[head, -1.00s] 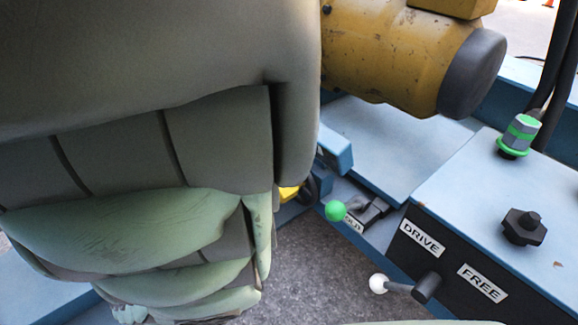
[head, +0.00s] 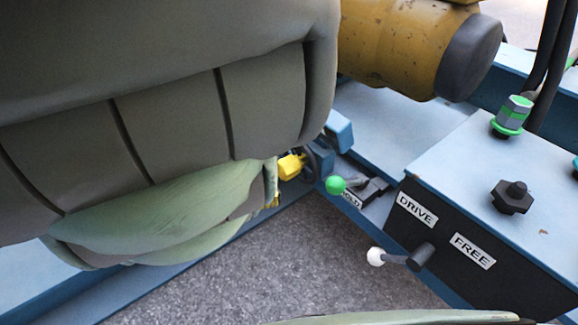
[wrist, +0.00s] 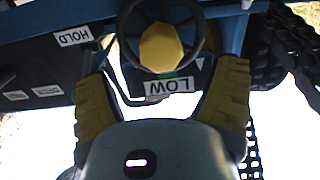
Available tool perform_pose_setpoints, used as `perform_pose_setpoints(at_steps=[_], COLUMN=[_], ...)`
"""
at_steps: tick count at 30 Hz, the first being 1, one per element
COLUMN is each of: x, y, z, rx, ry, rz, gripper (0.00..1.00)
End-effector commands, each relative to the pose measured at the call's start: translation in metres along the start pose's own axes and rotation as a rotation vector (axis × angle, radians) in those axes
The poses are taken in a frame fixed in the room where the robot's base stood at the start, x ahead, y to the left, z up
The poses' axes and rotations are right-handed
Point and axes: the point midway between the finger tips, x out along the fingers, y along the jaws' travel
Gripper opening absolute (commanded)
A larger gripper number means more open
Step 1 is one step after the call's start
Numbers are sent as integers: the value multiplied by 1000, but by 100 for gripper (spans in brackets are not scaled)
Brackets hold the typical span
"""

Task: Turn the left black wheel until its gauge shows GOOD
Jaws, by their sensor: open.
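A black wheel with a yellow hub (wrist: 161,47) is at the top middle of the wrist view. A label reading LOW (wrist: 170,86), upside down in the picture, lies just below it; a small green patch sits between them. My gripper (wrist: 163,72) is open, with yellow-padded fingers spread left and right below the wheel. No grip on the rim shows. In the head view a dark wheel (head: 318,163) shows beside a blue block; a yellow piece next to it may be its hub or my fingertip. My arm covers much of that view.
A HOLD label (wrist: 73,36) is left of the wheel. In the head view, a green-knobbed lever (head: 335,185) stands close to the wheel. A box with DRIVE and FREE labels (head: 472,251), a white-knobbed lever (head: 376,256) and a black knob (head: 512,196) is at right.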

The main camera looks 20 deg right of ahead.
Motion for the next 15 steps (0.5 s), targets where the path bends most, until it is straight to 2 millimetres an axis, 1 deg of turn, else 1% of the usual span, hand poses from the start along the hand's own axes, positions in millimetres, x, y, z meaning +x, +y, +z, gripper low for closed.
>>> perform_pose_setpoints(at_steps=[1, 3, 6, 9, 12, 15], x=[11, 26, 44, 59, 69, 75], y=[-1, 0, -1, 0, 0, 0], z=[1, 1, 2, 2, 2, 2], rx=[-4, -3, 0, -1, -1, -1], ry=[2, 1, 1, 0, 1, -2], rz=[-1, 0, -2, -1, -1, -3], gripper=[86, 86, 86, 86, 86, 86])
